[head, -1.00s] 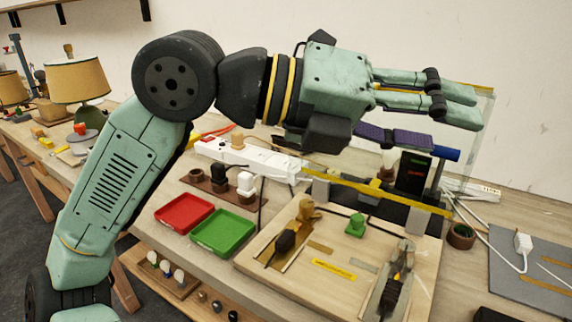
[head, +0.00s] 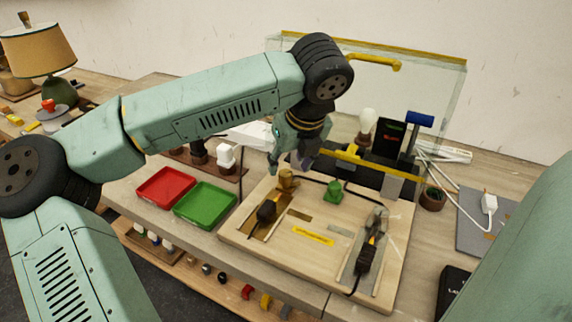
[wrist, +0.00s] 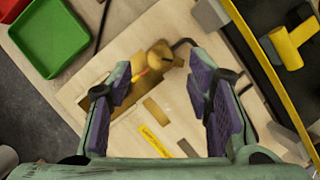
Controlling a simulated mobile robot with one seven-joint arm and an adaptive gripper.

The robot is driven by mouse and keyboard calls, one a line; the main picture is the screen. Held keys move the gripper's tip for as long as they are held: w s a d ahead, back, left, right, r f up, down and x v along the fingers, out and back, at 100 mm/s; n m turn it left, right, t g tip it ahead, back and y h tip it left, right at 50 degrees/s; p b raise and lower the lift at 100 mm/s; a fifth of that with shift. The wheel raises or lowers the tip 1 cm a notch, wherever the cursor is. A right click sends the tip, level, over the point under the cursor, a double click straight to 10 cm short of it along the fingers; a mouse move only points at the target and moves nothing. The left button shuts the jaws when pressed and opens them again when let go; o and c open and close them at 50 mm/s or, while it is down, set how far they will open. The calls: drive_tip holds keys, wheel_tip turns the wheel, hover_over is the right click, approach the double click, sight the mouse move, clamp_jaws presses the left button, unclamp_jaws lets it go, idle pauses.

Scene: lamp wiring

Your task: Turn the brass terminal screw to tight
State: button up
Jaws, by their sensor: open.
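The brass terminal screw (head: 287,177) stands at the back left of the wooden board (head: 232,236), by a dark plug-like part with a cord. My gripper (head: 291,166) points down close above it in the head view. In the wrist view the round brass head (wrist: 160,54) lies just beyond and between the fingertips of my gripper (wrist: 160,78). The purple-padded fingers are spread apart with nothing between them. I cannot tell how tight the screw is.
A green screw (head: 333,190) and a silver screw (head: 377,220) stand on the same board. Red (head: 166,186) and green (head: 205,206) trays lie to the left.

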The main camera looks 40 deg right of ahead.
sight(286, 173)
drive_tip(key=shift+p+x, duration=0.4)
drive_tip(key=shift+x, duration=1.65)
drive_tip(key=shift+c, duration=0.2)
clamp_jaws()
